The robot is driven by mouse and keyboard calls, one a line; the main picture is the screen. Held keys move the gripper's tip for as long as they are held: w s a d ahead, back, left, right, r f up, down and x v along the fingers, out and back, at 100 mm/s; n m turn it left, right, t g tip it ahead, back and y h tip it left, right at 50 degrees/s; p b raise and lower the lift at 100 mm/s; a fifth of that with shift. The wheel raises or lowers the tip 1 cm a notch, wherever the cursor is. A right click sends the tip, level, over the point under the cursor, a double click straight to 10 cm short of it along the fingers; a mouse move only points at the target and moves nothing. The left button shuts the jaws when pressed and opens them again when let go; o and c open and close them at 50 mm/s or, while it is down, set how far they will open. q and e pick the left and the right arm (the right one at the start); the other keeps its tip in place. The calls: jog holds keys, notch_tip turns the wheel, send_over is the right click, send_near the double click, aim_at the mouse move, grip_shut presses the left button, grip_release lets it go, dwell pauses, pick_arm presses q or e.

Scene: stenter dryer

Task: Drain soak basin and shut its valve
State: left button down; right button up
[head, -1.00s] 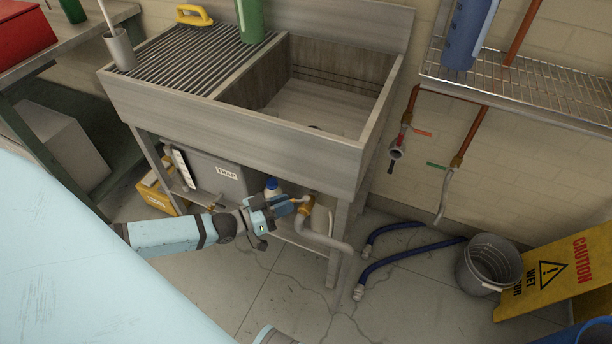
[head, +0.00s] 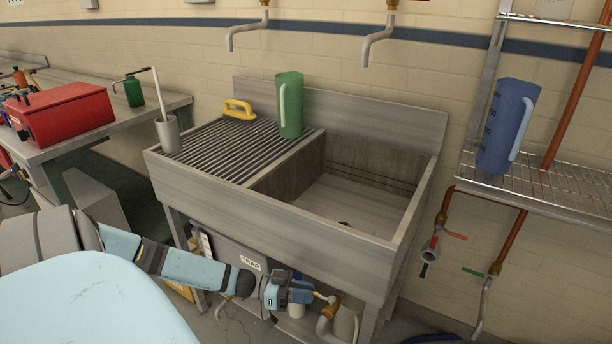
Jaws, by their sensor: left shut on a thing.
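The soak basin (head: 352,207) is the grey sink with a ribbed drainboard on its left. Its floor looks bare, with a dark drain hole and no clear standing water. Under its front edge a brass valve (head: 331,306) sits on a pale drain pipe (head: 323,328). My left gripper (head: 310,294) is at this valve, shut on its handle; the fingers mostly hide the handle, so its angle is unclear. My right gripper is not in view.
A grey trap box (head: 250,262) stands under the basin behind my left arm. A blue jug (head: 507,128) is on the wire shelf (head: 560,190) at right. Two wall taps (head: 380,45) hang above.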

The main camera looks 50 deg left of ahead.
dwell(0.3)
pick_arm(q)
jog(key=c, duration=1.1)
grip_release()
jog(key=p+v, duration=0.2)
jog(key=v, duration=1.1)
jog(key=shift+s+a, duration=0.25)
jog(key=shift+a, duration=0.1)
